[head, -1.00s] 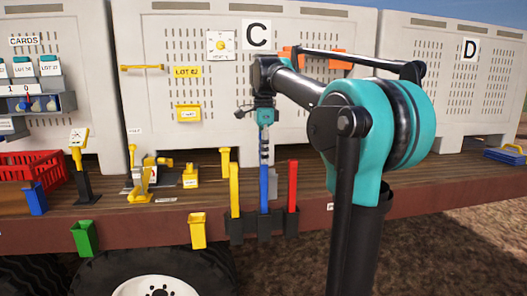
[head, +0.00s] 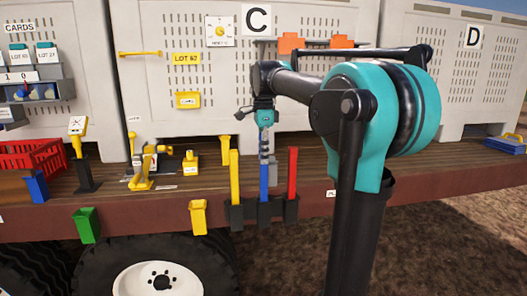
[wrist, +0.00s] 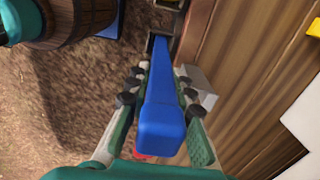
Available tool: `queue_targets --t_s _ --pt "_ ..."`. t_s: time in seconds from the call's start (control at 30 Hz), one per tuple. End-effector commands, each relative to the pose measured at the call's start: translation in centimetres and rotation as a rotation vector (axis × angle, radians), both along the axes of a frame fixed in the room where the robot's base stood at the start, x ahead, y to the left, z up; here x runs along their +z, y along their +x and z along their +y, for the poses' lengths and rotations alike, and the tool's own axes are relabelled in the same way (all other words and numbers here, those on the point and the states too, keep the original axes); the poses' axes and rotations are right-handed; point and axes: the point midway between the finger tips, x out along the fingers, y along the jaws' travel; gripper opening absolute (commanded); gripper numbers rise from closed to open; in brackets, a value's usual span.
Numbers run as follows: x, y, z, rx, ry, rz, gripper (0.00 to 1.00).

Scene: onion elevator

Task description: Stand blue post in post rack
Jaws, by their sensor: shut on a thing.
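The blue post (head: 264,181) is upright in the middle of the post rack (head: 264,212), between a yellow post (head: 235,178) and a red post (head: 292,173). Its lower end is at the middle black holder. My gripper (head: 265,155) is above the rack, around the upper part of the blue post. In the wrist view the blue post (wrist: 163,100) runs between the two fingers, and my gripper (wrist: 160,85) is shut on it. Whether the post's bottom rests on the holder's floor is hidden.
The rack hangs at the front edge of the wooden trailer bed (head: 345,170). A yellow bin (head: 198,217) and a green bin (head: 87,224) hang to the left. A short yellow post (head: 225,149) stands behind the rack. Pale crates (head: 170,110) form the back wall.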

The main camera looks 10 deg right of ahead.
Motion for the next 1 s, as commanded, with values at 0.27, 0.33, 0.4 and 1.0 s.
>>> queue_targets --t_s 0.27,0.33,0.4,1.0 --pt "-1.3 0.0 0.0 0.000 0.000 0.000 0.00" --pt "-1.6 0.0 0.0 0.000 0.000 0.000 0.00" --pt "-1.9 0.0 0.0 0.000 0.000 0.000 0.00" --pt "-4.4 0.0 0.0 0.000 0.000 0.000 0.00"
